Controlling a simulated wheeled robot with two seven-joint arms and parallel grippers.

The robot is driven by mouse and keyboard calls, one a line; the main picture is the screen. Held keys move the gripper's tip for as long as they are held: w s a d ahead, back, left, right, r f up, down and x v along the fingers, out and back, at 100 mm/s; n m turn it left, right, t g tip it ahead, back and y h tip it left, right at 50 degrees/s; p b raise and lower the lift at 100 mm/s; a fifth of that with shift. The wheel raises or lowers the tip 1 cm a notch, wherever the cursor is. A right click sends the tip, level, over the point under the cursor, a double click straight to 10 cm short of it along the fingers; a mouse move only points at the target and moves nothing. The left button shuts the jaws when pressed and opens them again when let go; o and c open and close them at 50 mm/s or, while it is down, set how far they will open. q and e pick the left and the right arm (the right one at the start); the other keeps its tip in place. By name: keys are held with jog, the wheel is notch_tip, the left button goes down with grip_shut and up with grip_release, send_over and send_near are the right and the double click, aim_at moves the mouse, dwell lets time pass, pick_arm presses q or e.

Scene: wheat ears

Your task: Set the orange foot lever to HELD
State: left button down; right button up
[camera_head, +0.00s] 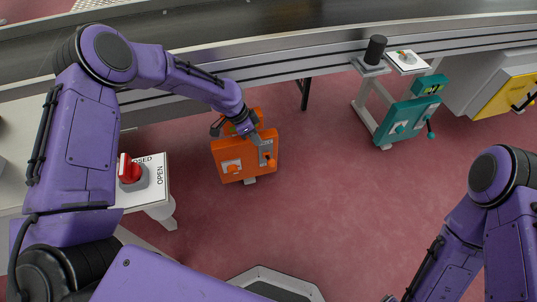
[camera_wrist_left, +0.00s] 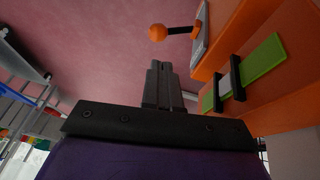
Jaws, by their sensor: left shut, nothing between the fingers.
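The orange foot lever is on an orange box (camera_head: 230,154) standing low in front of the conveyor. Its round orange knob (camera_head: 271,162) is at the box's right side in the head view. In the left wrist view the knob (camera_wrist_left: 157,32) sits on a short black arm coming from a plate on the orange housing (camera_wrist_left: 290,85). The lettering by the lever is too small to read. My left gripper (camera_wrist_left: 162,66) is shut and empty, its fingertips a little short of the knob with a visible gap. In the head view the left gripper (camera_head: 254,139) is over the box's top.
A red knob (camera_head: 130,170) on a white OPEN/CLOSED panel stands at the left. A teal box (camera_head: 400,122) and a yellow box (camera_head: 505,97) stand at the right. The conveyor (camera_head: 300,55) runs along the back. The red floor (camera_head: 340,200) between is clear.

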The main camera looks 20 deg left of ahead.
aim_at(271, 160)
pick_arm(q)
jog(key=b+x, duration=0.3)
jog(key=x, duration=0.7)
jog(key=shift+d+f, duration=0.1)
jog(key=shift+d, duration=0.05)
